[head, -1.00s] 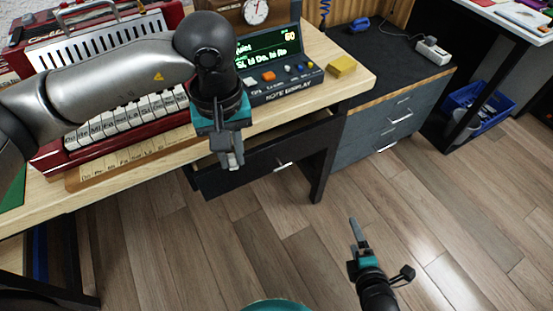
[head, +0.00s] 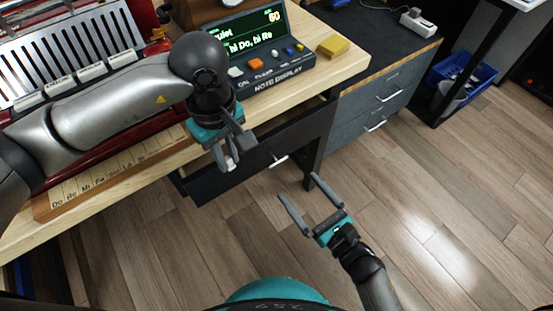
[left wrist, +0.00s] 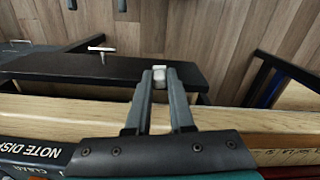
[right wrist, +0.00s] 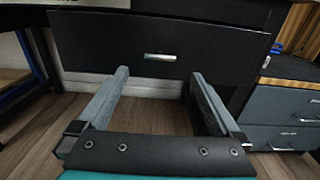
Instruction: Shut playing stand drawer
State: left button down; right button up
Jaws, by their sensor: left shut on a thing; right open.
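The black playing stand drawer (head: 215,182) is pulled partly out from under the wooden tabletop, with its dark inside showing behind the front. Its silver handle (head: 279,160) faces the floor side. The drawer front (right wrist: 100,45) and handle (right wrist: 160,57) fill the upper right wrist view. My right gripper (head: 296,187) is open and empty in front of the drawer, its fingers pointing at the front on either side of the handle. My left gripper (head: 230,158) is shut on a small white piece (left wrist: 159,74) above the drawer; I cannot tell whether it touches the drawer.
The tabletop (head: 60,225) carries a red keyboard instrument, a note display (head: 265,60) and a yellow block (head: 333,46). A dark table leg (head: 318,150) stands right of the drawer. A grey drawer cabinet (head: 375,110) is further right. The floor in front is clear.

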aim_at(277, 161)
pick_arm(q)
jog(key=shift+f+b, duration=0.85)
jog(key=shift+f, duration=0.1)
pick_arm(e)
jog(key=x, duration=1)
grip_shut()
